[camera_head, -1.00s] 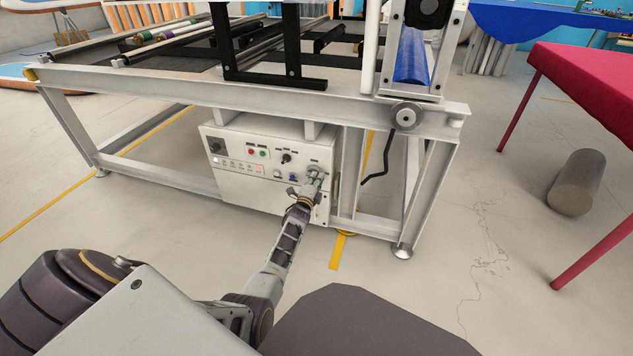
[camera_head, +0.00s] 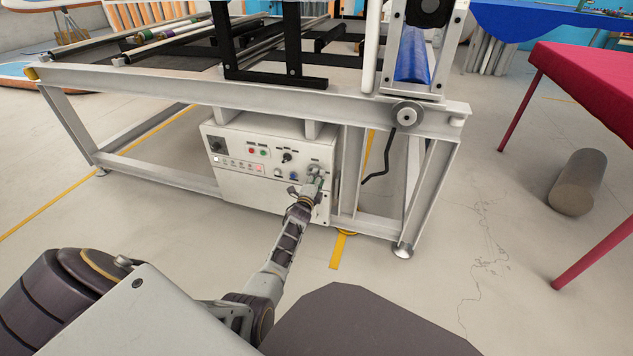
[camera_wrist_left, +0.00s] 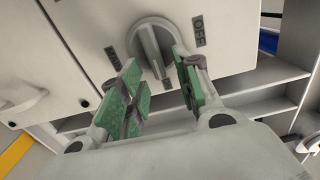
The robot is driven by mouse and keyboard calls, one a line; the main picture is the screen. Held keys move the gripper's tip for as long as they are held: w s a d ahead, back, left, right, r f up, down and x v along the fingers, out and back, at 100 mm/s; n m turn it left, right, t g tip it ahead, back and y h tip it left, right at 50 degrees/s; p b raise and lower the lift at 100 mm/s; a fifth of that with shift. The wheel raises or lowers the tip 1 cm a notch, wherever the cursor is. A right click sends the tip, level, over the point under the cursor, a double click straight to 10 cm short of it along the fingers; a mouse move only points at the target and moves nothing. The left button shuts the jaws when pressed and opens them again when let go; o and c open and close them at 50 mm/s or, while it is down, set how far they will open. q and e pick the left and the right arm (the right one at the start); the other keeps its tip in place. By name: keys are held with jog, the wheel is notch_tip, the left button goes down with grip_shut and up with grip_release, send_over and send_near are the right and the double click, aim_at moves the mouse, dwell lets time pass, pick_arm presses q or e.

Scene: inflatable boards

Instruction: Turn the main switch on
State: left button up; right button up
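The main switch is a grey rotary knob with a raised bar (camera_wrist_left: 152,52), in the upper middle of the left wrist view. A dark OFF label (camera_wrist_left: 198,30) is at its right, and another label at its left is hard to read. The bar stands roughly upright in that picture. The knob (camera_head: 316,168) is also at the right of the white control box (camera_head: 225,178) in the head view. My left gripper (camera_wrist_left: 158,82) is open, its green-padded fingers apart on either side of the bar's lower end. I cannot tell whether they touch it. My right gripper is out of view.
The control box hangs under a white machine frame (camera_head: 200,92), with buttons and a smaller selector on its face. A frame leg stands to its right. A red table (camera_head: 590,85) and a grey cylinder (camera_head: 578,182) are farther right. The floor before the box is clear.

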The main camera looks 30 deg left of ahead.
pick_arm(q)
jog(key=shift+s, duration=0.1)
jog(key=v, duration=1.1)
jog(key=shift+s+d, duration=0.2)
jog(key=shift+s, duration=0.15)
dwell(0.4)
dwell(0.4)
jog(key=shift+s, duration=0.1)
